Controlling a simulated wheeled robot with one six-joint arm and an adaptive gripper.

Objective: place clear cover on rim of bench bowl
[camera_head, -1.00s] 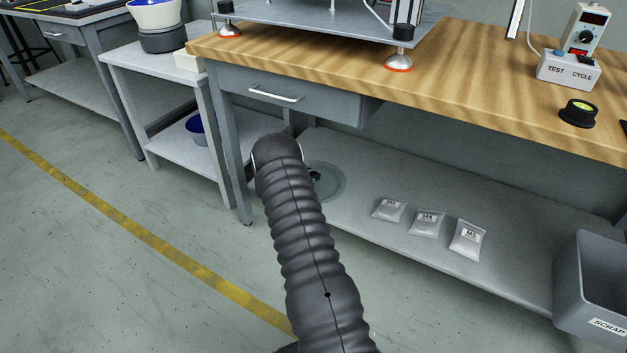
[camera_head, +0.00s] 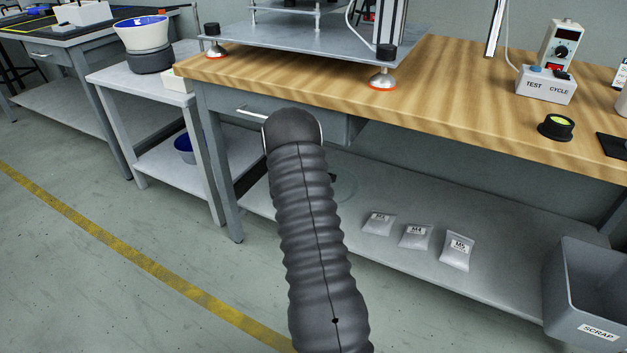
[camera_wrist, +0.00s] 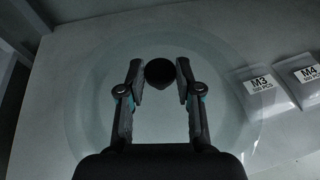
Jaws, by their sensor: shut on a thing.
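The clear cover (camera_wrist: 88,85) is a large transparent disc with a black knob (camera_wrist: 160,72) at its middle. In the wrist view my gripper (camera_wrist: 160,78) is shut on this knob, with one finger on each side. The cover is over the grey lower shelf of the bench; its height above the shelf is hard to tell. In the head view my arm hides the gripper and most of the cover, with a faint edge (camera_head: 345,188) showing at right. A white bowl with a blue inside (camera_head: 143,36) stands on a dark base on the side table at upper left.
Labelled bags (camera_head: 415,236) lie on the lower shelf (camera_head: 390,268), right of the cover. The wooden benchtop (camera_head: 460,105) and its drawer (camera_head: 240,107) overhang the shelf. A grey scrap bin (camera_head: 597,300) stands at right. A second blue bowl (camera_head: 183,145) sits under the side table (camera_head: 105,78).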

